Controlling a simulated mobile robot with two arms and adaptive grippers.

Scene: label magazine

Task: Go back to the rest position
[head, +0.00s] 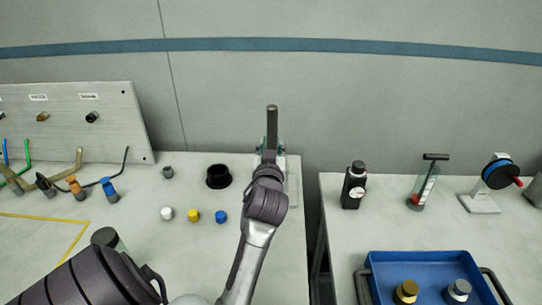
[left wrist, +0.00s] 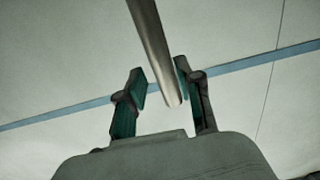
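My left gripper (head: 270,146) is at the back right of the left table, with its arm reaching up from the bottom of the head view. In the left wrist view its two fingers (left wrist: 164,88) stand apart. A smooth metal rod (left wrist: 152,45) comes down from the top and shows between them, nearer the right finger, with a gap on the left. In the head view a dark upright bar (head: 272,122) rises just behind the gripper. A pale device (head: 292,184) stands there, mostly hidden by my wrist. My right gripper is in neither view.
The left table (head: 190,270) bears white, yellow and blue caps, a black cup (head: 218,177) and a pegboard (head: 75,120) with hooks. A gap separates it from the right table (head: 335,235), which holds a black bottle (head: 354,186) and a blue tray (head: 420,262).

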